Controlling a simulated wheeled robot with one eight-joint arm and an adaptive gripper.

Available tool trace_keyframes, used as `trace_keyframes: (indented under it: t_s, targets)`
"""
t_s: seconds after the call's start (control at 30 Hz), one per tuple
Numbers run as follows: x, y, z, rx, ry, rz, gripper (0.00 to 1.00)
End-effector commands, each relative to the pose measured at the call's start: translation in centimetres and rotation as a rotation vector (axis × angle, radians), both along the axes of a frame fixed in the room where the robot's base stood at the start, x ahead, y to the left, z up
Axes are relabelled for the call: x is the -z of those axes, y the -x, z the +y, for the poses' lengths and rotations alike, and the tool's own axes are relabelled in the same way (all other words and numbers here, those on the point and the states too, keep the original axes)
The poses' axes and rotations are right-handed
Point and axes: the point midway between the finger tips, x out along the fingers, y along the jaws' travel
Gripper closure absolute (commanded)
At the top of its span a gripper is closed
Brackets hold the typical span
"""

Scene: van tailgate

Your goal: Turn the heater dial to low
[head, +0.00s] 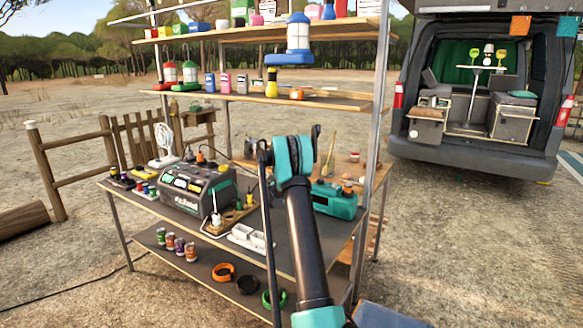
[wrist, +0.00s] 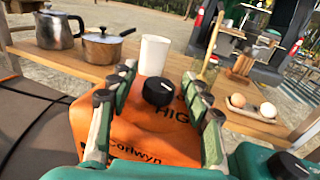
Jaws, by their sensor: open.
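In the wrist view, an orange casing (wrist: 135,132) carries the words "HIG…" and "Corlwyn". A round black dial (wrist: 158,92) stands on its top, left of the "HIG…" lettering. I cannot read which mark the dial points at. My gripper (wrist: 160,88) is open, with its green and pale fingers on both sides of the dial. I see gaps between the fingers and the dial. In the head view my own arm hides the gripper, the orange casing and its dial.
A teal unit (head: 335,200) sits right of my arm; a black knob (wrist: 292,166) shows in the wrist view. Behind the dial stand a white cup (wrist: 154,55), a pan (wrist: 104,47) and a kettle (wrist: 58,30). Eggs (wrist: 267,110) lie right. A shelf (head: 265,97) overhangs the bench.

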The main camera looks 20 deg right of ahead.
Motion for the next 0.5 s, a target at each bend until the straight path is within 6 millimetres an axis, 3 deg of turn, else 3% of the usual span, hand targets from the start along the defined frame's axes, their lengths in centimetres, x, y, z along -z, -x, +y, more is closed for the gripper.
trace_keyframes:
  t_s: [0.13, 0.5]
  targets:
    - [0.0, 0.01, 0.02, 0.0, 0.0, 0.0, 0.52]
    - [-0.01, 0.03, 0.04, 0.0, 0.0, 0.0, 0.98]
